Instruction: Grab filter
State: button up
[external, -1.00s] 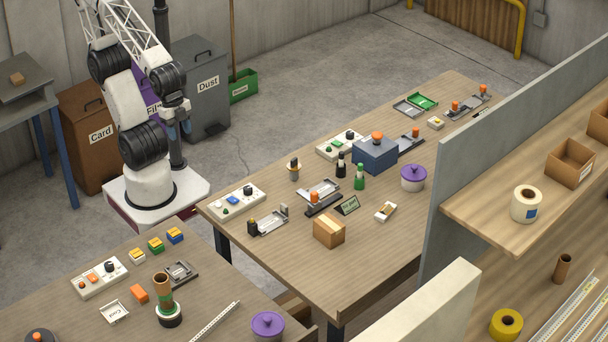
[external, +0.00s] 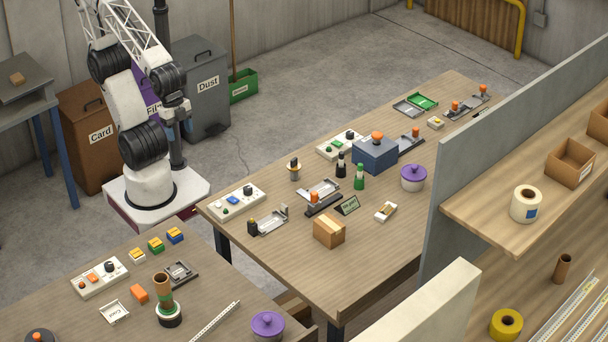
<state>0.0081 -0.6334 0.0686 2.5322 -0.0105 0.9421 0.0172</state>
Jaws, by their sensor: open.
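My gripper (external: 181,117) is at the end of my raised arm, high above the floor near the grey bin, well left of the middle table. It is small in the picture; it is open and I see nothing between its fingers. I cannot tell which thing is the filter. A small white piece with dark and tan parts (external: 385,212) lies on the middle table (external: 290,262), far to the right of my gripper. A purple bin (external: 150,108), partly hidden behind my arm, has a label of which only "Fil" reads.
The table carries a blue box (external: 375,154), a cardboard box (external: 329,230), a purple-lidded pot (external: 413,177), small bottles (external: 360,176), metal trays (external: 322,195) and switch panels (external: 236,203). A grey wall (external: 440,215) borders it at right. Its front right area is clear.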

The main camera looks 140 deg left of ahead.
jog(key=n+g, duration=0.3)
send_over(294, 159)
jog(key=f, duration=1.2)
jog(key=shift+w+d+f, duration=0.15)
jog(key=shift+d+f, duration=0.1)
jog(key=shift+a+f, duration=0.1)
jog(key=shift+a, duration=0.15)
jog(key=shift+f, duration=0.15)
jog(key=shift+f, duration=1.2)
